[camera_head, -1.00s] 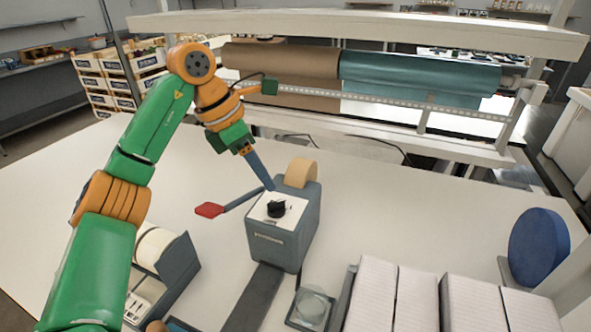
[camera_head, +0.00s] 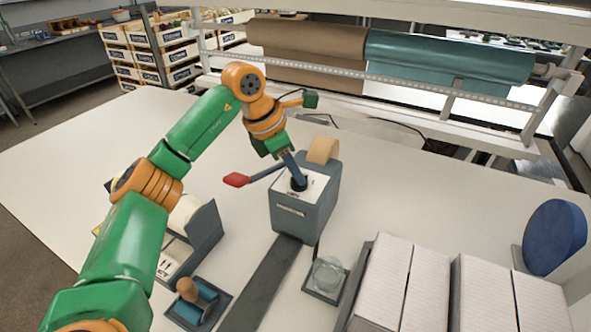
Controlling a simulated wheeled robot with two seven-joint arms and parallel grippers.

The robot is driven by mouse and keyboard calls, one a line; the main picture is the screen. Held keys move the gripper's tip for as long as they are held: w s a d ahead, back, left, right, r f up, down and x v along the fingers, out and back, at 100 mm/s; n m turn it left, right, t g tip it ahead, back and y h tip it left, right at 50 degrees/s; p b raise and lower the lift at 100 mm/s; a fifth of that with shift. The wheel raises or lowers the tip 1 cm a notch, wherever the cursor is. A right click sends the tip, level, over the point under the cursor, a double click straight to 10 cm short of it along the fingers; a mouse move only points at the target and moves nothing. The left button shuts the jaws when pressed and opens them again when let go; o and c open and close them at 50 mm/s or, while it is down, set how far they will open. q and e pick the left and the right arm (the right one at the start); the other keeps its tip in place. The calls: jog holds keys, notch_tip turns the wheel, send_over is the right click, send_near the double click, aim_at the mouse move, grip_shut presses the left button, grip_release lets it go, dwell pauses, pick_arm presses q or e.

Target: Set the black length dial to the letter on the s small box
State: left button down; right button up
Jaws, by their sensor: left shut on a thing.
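The black length dial (camera_head: 298,184) is on the white top plate of the grey tape dispenser (camera_head: 303,212), which stands mid-table. My left gripper (camera_head: 297,178) points down over the dial, its blue-grey fingers shut on it. The fingers cover most of the dial, so its pointer and the letters around it cannot be read. A red-ended lever (camera_head: 237,180) sticks out of the dispenser's left side. No small box with a readable s shows. My right gripper is not in view.
A label-roll holder (camera_head: 203,235) stands left of the dispenser. A tray with a wooden-knobbed tool (camera_head: 188,290) and a glass dish (camera_head: 328,275) are in front. Stacked white cartons (camera_head: 420,285) fill the front right. A blue disc (camera_head: 553,237) stands at the far right.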

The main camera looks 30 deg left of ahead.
pick_arm(q)
jog(key=shift+n, duration=0.4)
jog(key=n, duration=0.2)
jog(key=n+t+y+b, duration=0.1)
jog(key=shift+s+d+n+y, duration=0.1)
jog(key=shift+d+n+y, duration=0.05)
jog(key=shift+n+y, duration=0.2)
jog(key=n, duration=0.2)
jog(key=n+y+b, duration=0.1)
jog(key=n, duration=0.1)
jog(key=n+y, duration=0.1)
jog(key=n, duration=0.1)
jog(key=shift+d+n, duration=0.25)
jog(key=n+y, duration=0.1)
jog(key=n, duration=0.2)
jog(key=shift+d+r+y, duration=0.1)
jog(key=shift+y, duration=0.15)
jog(key=shift+n+g+y+p, duration=0.35)
jog(key=shift+n+g+y, duration=0.25)
jog(key=shift+n, duration=1.5)
jog(key=c, duration=0.9)
grip_release()
